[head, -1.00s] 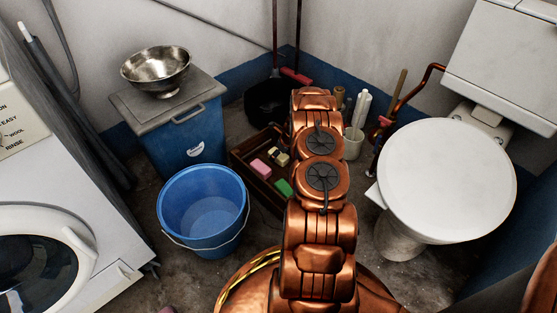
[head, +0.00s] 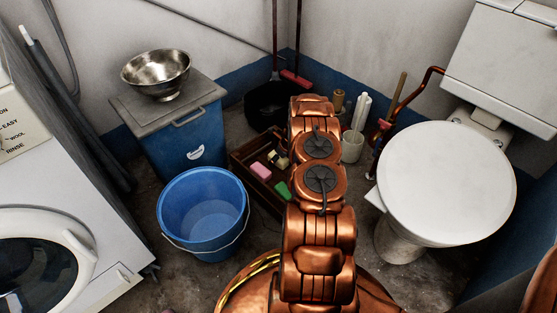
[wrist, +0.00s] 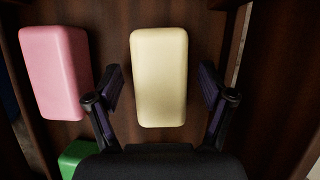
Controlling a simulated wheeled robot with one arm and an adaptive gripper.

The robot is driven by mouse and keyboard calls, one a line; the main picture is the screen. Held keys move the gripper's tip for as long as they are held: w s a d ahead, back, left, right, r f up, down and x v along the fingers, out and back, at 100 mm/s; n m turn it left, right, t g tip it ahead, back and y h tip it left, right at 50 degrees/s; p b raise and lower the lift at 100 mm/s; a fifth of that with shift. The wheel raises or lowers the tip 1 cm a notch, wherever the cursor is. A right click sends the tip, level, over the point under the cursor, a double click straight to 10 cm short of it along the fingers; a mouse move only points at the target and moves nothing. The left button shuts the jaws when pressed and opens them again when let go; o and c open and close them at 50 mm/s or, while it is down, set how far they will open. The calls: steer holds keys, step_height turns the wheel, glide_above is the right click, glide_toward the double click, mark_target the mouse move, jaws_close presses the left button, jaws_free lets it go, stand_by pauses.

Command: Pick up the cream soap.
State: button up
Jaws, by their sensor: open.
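The cream soap (wrist: 159,78) is a pale block lying in a dark wooden tray. In the wrist view my gripper (wrist: 160,90) is open, with one finger on each side of the soap's near end and a gap showing on both sides. In the head view the soap (head: 282,161) is small and partly hidden by my arm. The gripper itself is hidden behind my arm there.
A pink soap (wrist: 57,72) lies left of the cream one, and a green soap (wrist: 76,155) lies nearer at lower left. The tray (head: 243,165) has raised walls.

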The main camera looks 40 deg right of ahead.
stand_by(0.4)
steer(key=c, duration=1.4)
